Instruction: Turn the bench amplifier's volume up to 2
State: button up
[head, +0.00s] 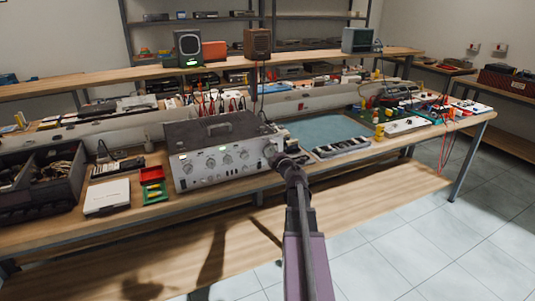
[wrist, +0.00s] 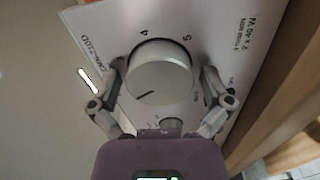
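The bench amplifier (head: 222,161) is a grey box with a silver front panel of several knobs, standing on the bench. My gripper (head: 275,150) is at the right end of that panel. In the wrist view, a large silver knob (wrist: 160,70) sits between the two fingers of my gripper (wrist: 160,78). The fingers are spread on either side of it, with narrow gaps showing. The knob's dark pointer line points to the lower left. The numerals 4 and 5 show above the knob; other scale marks are hidden or unclear. A smaller knob (wrist: 171,125) is partly hidden below it.
A white box (head: 107,197) and red and green trays (head: 152,182) are left of the amplifier. A blue-green mat (head: 325,132) and a dark keyed device (head: 341,148) are to its right. The lower shelf (head: 370,190) is clear.

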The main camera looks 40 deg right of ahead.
jog(key=shift+s, duration=0.15)
jog(key=v, duration=1.1)
jog(key=shift+s+a, duration=0.25)
jog(key=shift+s, duration=0.1)
dwell(0.5)
